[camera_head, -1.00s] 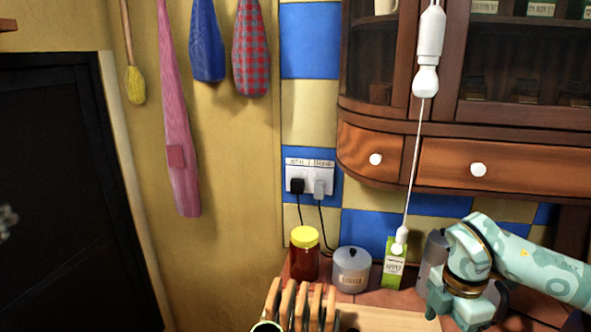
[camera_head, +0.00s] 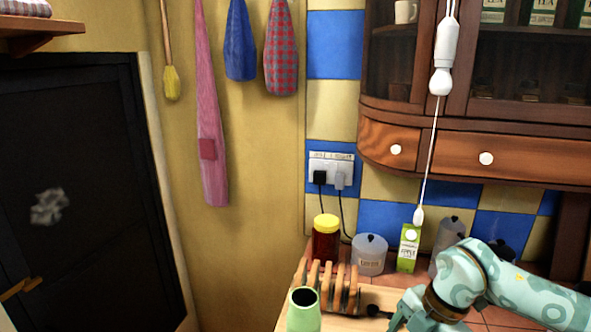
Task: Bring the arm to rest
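My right arm comes in from the right, pale teal with a brown ring. Its gripper (camera_head: 404,320) is at the bottom edge, over or near the wooden board, right of the toast rack. The fingertips are cut off by the frame, so I cannot tell whether it is open or holds anything. My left gripper is not in view.
The counter holds a green vessel (camera_head: 303,314), a toast rack (camera_head: 328,288), a yellow-lidded jar (camera_head: 326,240), a grey canister (camera_head: 369,256) and a green-white carton (camera_head: 409,248). A wooden cabinet (camera_head: 520,155) hangs above. A dark door (camera_head: 75,190) stands left.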

